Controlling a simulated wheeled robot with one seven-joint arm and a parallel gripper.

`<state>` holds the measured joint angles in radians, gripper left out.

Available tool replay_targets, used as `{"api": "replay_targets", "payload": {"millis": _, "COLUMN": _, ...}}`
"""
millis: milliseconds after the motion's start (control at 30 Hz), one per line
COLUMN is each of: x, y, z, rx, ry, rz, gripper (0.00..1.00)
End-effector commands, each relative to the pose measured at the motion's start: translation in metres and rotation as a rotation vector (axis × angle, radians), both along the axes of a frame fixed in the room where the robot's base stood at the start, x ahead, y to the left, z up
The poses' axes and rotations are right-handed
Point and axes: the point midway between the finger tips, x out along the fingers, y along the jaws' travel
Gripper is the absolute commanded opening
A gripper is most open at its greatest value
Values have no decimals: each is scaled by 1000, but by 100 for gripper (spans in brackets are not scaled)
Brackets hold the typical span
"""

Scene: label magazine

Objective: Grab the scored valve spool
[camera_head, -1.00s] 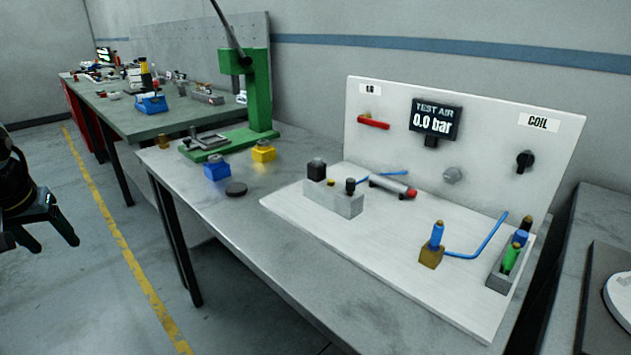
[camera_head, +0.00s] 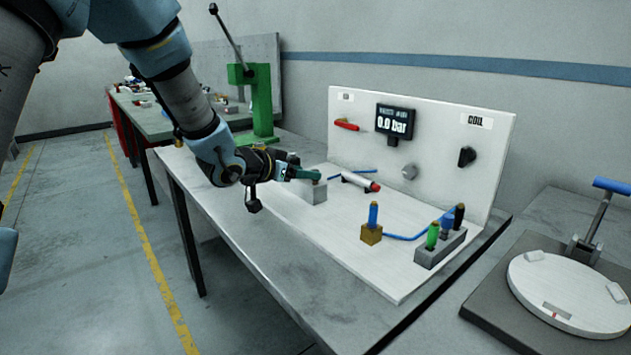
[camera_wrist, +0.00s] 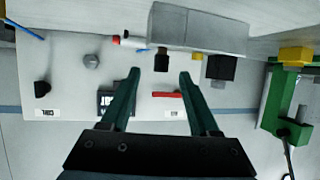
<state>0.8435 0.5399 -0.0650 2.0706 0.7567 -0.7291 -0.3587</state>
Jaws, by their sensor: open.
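I cannot tell for sure which part is the scored valve spool. A grey metal block (camera_head: 313,192) on the white test board carries small parts on its top. In the wrist view, the block (camera_wrist: 200,30) appears upside down with a dark knob (camera_wrist: 161,61), a small brass piece (camera_wrist: 197,56) and a black cube (camera_wrist: 221,68) on it. My gripper (camera_head: 312,174) is at the block in the head view and hides its top. In the wrist view, my gripper (camera_wrist: 159,74) is open and empty, with the dark knob in line with the gap between its fingers.
A silver cylinder with a red end (camera_head: 360,182) lies beside the block. A brass cube with a blue plug (camera_head: 372,232) and a grey holder with coloured plugs (camera_head: 440,247) stand nearer. The upright panel (camera_head: 345,105) stands behind. A green press (camera_head: 262,100) is at the back left.

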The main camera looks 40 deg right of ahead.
Motion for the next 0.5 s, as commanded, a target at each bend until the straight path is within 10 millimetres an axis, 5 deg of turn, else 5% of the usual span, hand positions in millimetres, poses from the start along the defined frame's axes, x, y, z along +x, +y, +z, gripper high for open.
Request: {"api": "replay_targets", "payload": {"millis": 500, "x": 7, "y": -48, "z": -20, "rx": 1, "ry": -1, "rz": 1, "gripper": 62}}
